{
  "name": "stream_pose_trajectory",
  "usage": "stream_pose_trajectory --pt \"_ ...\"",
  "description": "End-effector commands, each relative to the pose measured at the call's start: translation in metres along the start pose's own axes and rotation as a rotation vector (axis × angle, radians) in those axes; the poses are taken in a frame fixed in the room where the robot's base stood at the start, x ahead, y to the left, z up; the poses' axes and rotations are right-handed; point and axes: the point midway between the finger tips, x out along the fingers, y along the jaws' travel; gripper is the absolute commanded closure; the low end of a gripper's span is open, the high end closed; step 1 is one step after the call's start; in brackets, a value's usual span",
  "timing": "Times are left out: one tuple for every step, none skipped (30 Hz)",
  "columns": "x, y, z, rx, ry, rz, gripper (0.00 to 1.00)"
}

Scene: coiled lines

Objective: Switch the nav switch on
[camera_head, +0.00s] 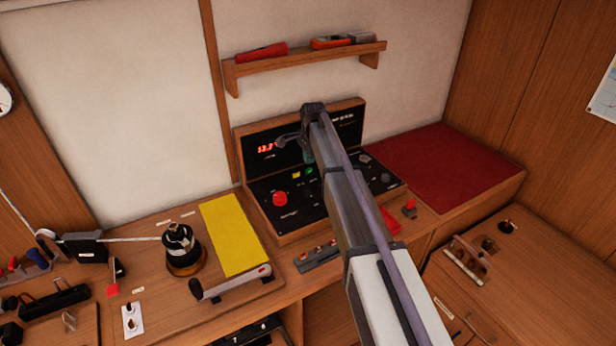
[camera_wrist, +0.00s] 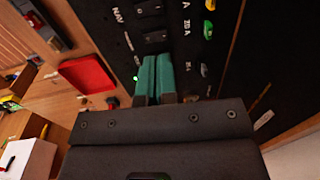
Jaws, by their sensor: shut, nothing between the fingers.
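The black control panel (camera_head: 262,188) stands on the bench with a red numeric readout on its upright face. In the wrist view, a NAV label (camera_wrist: 117,15) is beside a black rocker switch (camera_wrist: 150,8) at the top edge. Whether that rocker is on or off cannot be told. A second black rocker (camera_wrist: 155,38) sits just below it. My gripper (camera_wrist: 155,68) is shut and empty, its teal fingertips at the panel face below the second rocker. They hide what lies behind them. Contact cannot be told. In the head view, my gripper (camera_head: 308,157) is over the panel, partly covered by my arm.
A lit green lamp (camera_wrist: 136,77) is left of my fingertips. A green knob (camera_wrist: 208,29) is to the right. A red knob (camera_head: 280,199) is on the panel's left. A shelf (camera_head: 305,63) hangs above. A crank handle (camera_head: 235,283) lies in front.

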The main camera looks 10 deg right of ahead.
Motion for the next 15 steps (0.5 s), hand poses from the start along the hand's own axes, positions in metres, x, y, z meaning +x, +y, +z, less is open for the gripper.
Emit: stream_pose_trajectory --pt "0.009 0.0 0.0 0.0 0.0 0.0 1.0" --pt "0.013 0.001 0.0 -0.001 0.0 0.0 1.0" --pt "0.019 0.001 0.0 -0.001 0.0 0.0 1.0" --pt "0.025 0.001 0.0 -0.001 0.0 0.0 1.0" --pt "0.031 0.001 0.0 -0.001 0.0 0.0 1.0" --pt "0.039 0.001 0.0 -0.001 0.0 0.0 1.0" --pt "0.046 0.001 0.0 -0.001 0.0 0.0 1.0" --pt "0.053 0.001 0.0 -0.001 0.0 0.0 1.0" --pt "0.062 0.001 0.0 -0.001 0.0 0.0 1.0" --pt "0.069 0.001 0.0 -0.001 0.0 0.0 1.0" --pt "0.076 0.001 0.0 -0.001 0.0 0.0 1.0" --pt "0.085 0.001 0.0 -0.001 0.0 0.0 1.0" --pt "0.092 0.001 0.0 -0.001 0.0 0.0 1.0" --pt "0.098 0.001 0.0 -0.001 0.0 0.0 1.0" --pt "0.107 0.001 0.0 -0.002 0.0 0.0 1.0"
